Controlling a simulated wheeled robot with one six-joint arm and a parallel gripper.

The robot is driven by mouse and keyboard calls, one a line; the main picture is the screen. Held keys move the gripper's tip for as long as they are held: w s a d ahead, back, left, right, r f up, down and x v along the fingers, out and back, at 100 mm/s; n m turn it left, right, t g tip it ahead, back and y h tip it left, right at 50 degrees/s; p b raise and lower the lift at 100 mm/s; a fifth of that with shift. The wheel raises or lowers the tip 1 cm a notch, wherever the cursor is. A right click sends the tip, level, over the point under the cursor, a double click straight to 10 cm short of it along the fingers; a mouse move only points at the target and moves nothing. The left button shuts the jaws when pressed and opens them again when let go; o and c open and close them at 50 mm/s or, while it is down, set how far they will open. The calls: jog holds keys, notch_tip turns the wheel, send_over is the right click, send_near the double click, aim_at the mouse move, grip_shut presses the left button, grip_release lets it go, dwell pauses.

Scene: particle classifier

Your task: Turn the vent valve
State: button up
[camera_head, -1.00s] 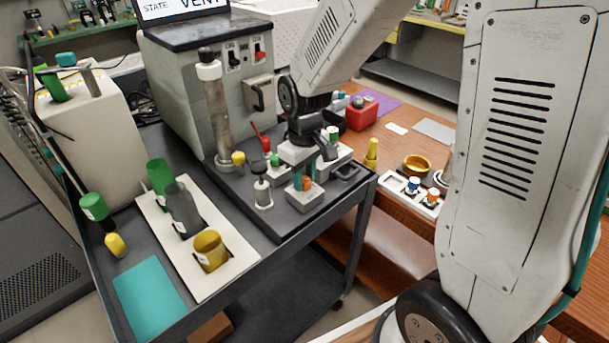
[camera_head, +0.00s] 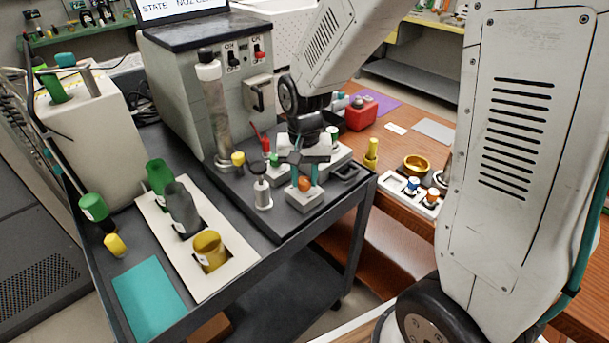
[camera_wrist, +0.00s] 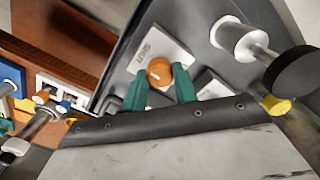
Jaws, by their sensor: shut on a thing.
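The vent valve appears as a round orange knob (camera_head: 305,184) on a pale block (camera_head: 304,197) near the front right of the dark bench top. In the wrist view the orange knob (camera_wrist: 159,72) sits on its white plate (camera_wrist: 151,50), which carries dark lettering. My gripper (camera_head: 306,180) points down over the block. Its two teal fingers show in the wrist view (camera_wrist: 162,80), one on each side of the knob, shut on it. The near side of the knob is partly hidden by the fingers.
A grey-white plunger-like post (camera_head: 263,192) stands close left of the block. A glass column (camera_head: 217,115) rises behind it. A red lever (camera_head: 265,143) and a yellow knob (camera_head: 238,158) are nearby. The machine's screen (camera_head: 180,9) shows a state line.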

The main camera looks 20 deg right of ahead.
aim_at(304, 179)
jog(key=shift+m, duration=0.5)
jog(key=o, duration=1)
notch_tip(304, 179, up, 8)
jog(key=shift+f, duration=0.1)
